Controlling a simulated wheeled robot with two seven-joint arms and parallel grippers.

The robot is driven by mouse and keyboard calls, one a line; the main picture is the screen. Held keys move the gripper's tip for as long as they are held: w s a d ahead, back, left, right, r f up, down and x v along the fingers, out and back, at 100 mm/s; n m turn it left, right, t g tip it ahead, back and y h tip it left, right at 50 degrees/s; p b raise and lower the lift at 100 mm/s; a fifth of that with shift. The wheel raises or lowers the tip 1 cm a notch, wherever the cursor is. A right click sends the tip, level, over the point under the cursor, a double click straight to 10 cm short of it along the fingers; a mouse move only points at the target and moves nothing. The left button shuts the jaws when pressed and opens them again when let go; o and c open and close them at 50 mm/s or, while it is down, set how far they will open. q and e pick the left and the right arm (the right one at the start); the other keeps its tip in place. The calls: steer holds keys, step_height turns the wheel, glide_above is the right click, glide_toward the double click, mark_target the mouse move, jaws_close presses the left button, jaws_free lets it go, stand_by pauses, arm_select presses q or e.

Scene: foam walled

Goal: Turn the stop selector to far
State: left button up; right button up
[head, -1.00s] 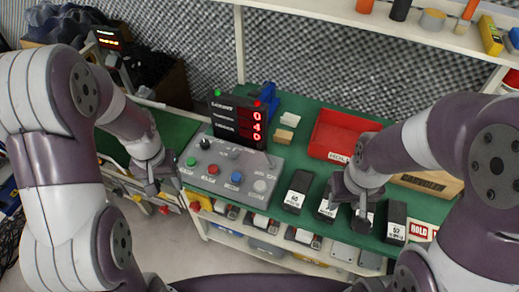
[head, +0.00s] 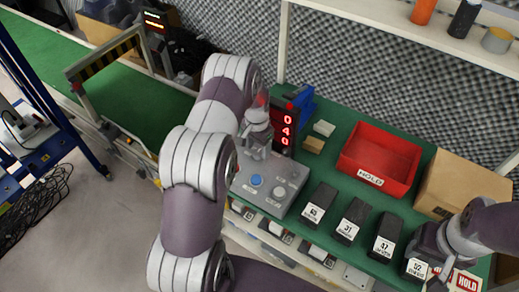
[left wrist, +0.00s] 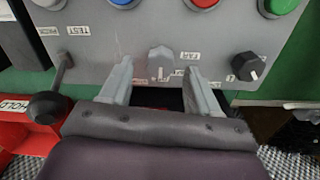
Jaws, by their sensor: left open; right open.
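The grey control panel (head: 272,185) stands on the green bench. In the left wrist view the panel (left wrist: 205,40) appears with its buttons at the top. A small grey knob (left wrist: 161,58), apparently the stop selector, sits between my left gripper's fingertips (left wrist: 158,72), with a FAR label (left wrist: 189,56) to its right. A second label beside it is partly hidden. I cannot tell whether the fingers touch the knob. In the head view my left gripper (head: 257,152) is over the panel, hiding the knob. My right gripper (head: 428,250) is open by the labelled black blocks.
A black knob (left wrist: 248,66) and a black-ended lever (left wrist: 48,105) flank the selector. The red digit display (head: 284,130) stands behind the panel. A red bin (head: 378,162), a cardboard box (head: 462,185) and several black blocks (head: 352,222) occupy the bench to the right.

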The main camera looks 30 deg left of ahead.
arm_select(q)
step_height(320, 180, down, 2)
steer(key=shift+s, duration=0.1)
steer(key=c, duration=1)
steer(key=shift+c, duration=0.2)
